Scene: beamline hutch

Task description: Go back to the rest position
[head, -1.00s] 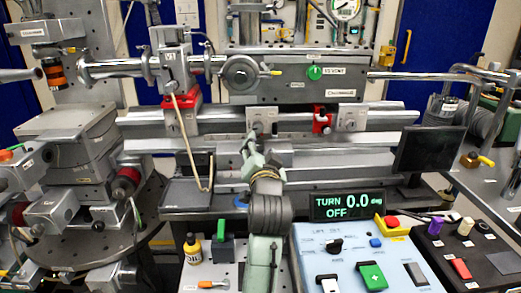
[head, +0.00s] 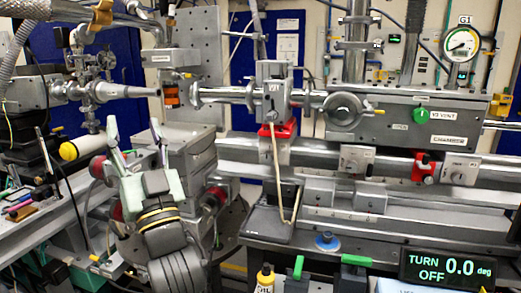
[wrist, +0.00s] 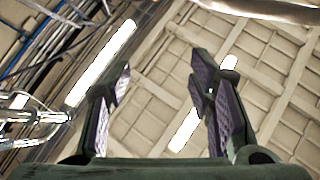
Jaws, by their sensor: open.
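My gripper (head: 134,127) is raised at the left of the head view, in front of the beamline parts. Its two fingers stand apart, point upward and hold nothing. The display (head: 447,268) at the lower right of the head view reads TURN 0.0 deg, OFF.
A grey stage block (head: 178,160) stands behind my gripper. A horizontal beam pipe with a valve wheel (head: 342,112) runs right. A bench with pens and small items (head: 25,205) is at left. In the wrist view, pipes and cables (wrist: 30,120) show at left.

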